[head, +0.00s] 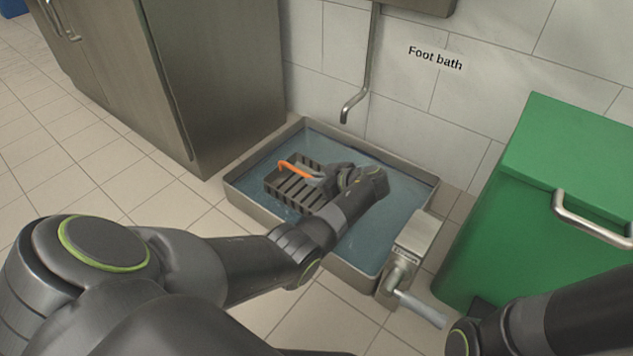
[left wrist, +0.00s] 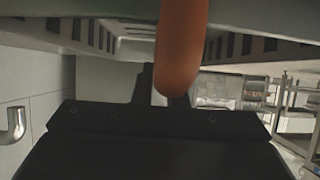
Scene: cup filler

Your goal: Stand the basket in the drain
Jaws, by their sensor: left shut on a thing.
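The basket (head: 292,190) is a dark slotted box with an orange handle (head: 294,169). It is within the outline of the foot bath basin (head: 238,193), over or in the blue water, and I cannot tell whether it touches the bottom. My left gripper (head: 318,178) is shut on the handle from the right. In the left wrist view the orange handle (left wrist: 182,45) comes down between the jaws, with the slotted basket wall (left wrist: 75,32) behind. No drain opening can be made out. My right gripper is not in view.
A steel cabinet (head: 215,75) stands left of the basin and a green bin (head: 540,190) right of it. A spout (head: 352,105) hangs over the back rim. A valve box (head: 415,235) with a grey lever (head: 420,308) sits at the front right corner. The tiled floor at left is clear.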

